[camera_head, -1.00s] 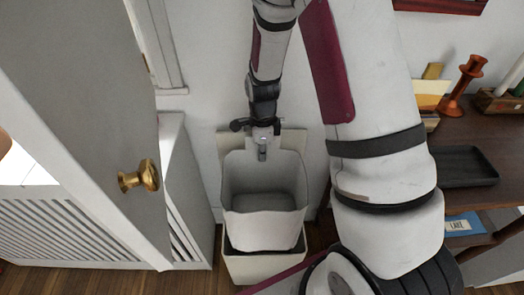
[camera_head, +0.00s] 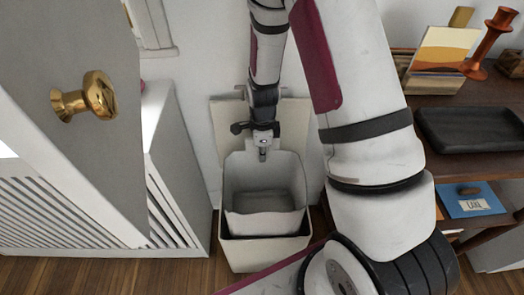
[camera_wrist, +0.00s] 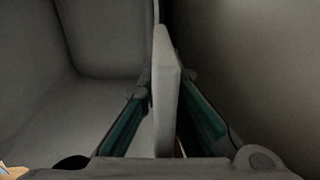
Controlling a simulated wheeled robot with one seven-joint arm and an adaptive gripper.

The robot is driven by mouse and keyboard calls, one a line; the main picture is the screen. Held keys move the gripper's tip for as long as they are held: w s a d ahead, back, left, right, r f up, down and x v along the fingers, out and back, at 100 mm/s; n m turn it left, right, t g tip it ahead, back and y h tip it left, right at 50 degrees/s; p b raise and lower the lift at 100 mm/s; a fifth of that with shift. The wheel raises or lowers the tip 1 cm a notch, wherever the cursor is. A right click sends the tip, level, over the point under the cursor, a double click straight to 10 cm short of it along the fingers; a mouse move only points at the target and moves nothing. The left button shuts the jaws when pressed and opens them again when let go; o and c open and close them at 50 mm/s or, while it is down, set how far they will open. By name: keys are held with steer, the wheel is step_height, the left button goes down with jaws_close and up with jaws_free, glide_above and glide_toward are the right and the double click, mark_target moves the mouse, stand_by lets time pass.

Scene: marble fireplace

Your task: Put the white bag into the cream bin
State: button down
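The white bag (camera_head: 265,223) is an open-topped, stiff-looking container in the head view. Its lower part is inside the mouth of the cream bin (camera_head: 265,253), and its upper part stands above the bin's front rim. The bin's lid (camera_head: 225,128) is raised against the wall. My gripper (camera_head: 262,155) points down at the bag's back edge. In the wrist view, my gripper (camera_wrist: 165,88) has the bag's pale wall (camera_wrist: 165,55) between its teal-padded fingers, with the bag's inside at left. The bag's underside is hidden, so I cannot tell whether it touches the bin's floor.
A grey door with a brass knob (camera_head: 88,97) and a slatted white cabinet (camera_head: 75,215) stand at left. At right, a dark wooden shelf (camera_head: 440,103) holds a black tray (camera_head: 470,128) and a blue box (camera_head: 472,200). Wooden floor shows in front.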

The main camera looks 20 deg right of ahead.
step_height(320, 180, down, 13)
steer(key=b, duration=0.9)
steer(key=shift+d+f+b, duration=0.1)
steer(key=shift+f+b, duration=0.3)
steer(key=shift+f, duration=0.45)
steer(key=c, duration=1.7)
jaws_free()
steer(key=shift+w+d, duration=0.1)
steer(key=shift+r, duration=0.1)
steer(key=shift+w+r, duration=0.1)
steer(key=shift+r, duration=0.15)
step_height(320, 180, up, 11)
glide_above(263, 181)
steer(key=shift+s+a+r, duration=0.15)
steer(key=shift+s+a, duration=0.1)
